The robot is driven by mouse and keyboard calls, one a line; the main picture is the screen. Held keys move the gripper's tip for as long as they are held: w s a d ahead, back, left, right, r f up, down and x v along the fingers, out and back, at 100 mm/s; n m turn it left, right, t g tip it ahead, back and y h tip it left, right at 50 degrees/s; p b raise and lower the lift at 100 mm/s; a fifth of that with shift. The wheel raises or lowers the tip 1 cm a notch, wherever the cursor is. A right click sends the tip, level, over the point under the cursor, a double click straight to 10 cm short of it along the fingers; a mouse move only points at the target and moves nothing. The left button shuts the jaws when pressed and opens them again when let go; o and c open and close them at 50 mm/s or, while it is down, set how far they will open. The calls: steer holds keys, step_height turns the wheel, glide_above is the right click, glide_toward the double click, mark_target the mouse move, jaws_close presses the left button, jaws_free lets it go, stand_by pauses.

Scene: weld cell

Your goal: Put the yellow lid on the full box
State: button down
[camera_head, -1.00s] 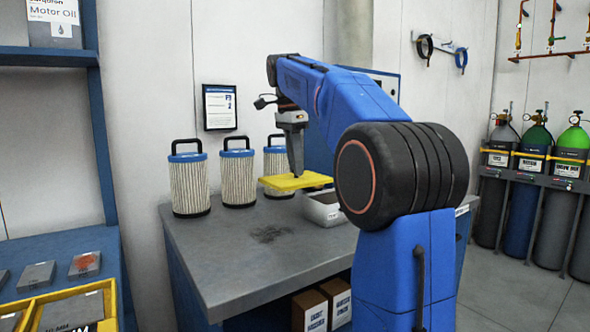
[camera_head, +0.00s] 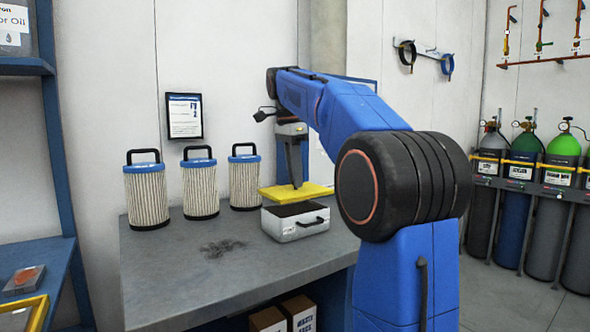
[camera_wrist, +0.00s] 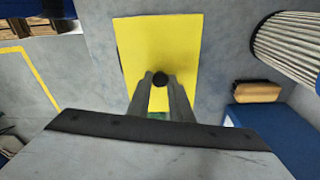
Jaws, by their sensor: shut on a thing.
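The yellow lid (camera_head: 296,191) is a flat plate, held level by my gripper (camera_head: 297,184) a little above a box. In the wrist view the lid (camera_wrist: 150,50) fills the middle, and my gripper (camera_wrist: 160,82) is shut on a dark round knob at its centre. The box (camera_head: 296,229) is light grey with a dark handle on its front, and stands on the grey bench top. Its open top shows dark contents under the lid. A gap shows between lid and box in the head view. The lid hides the box in the wrist view.
Several filter cartridges with blue caps, one of them here (camera_head: 147,195), stand at the back of the bench (camera_head: 190,270). Gas cylinders (camera_head: 520,200) stand at the right.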

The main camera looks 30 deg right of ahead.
steer(key=shift+a+f, duration=0.1)
steer(key=shift+f, duration=1.65)
steer(key=shift+f, duration=0.2)
stand_by(0.8)
steer(key=c, duration=1)
jaws_free()
steer(key=shift+r, duration=0.1)
steer(key=shift+r, duration=3.4)
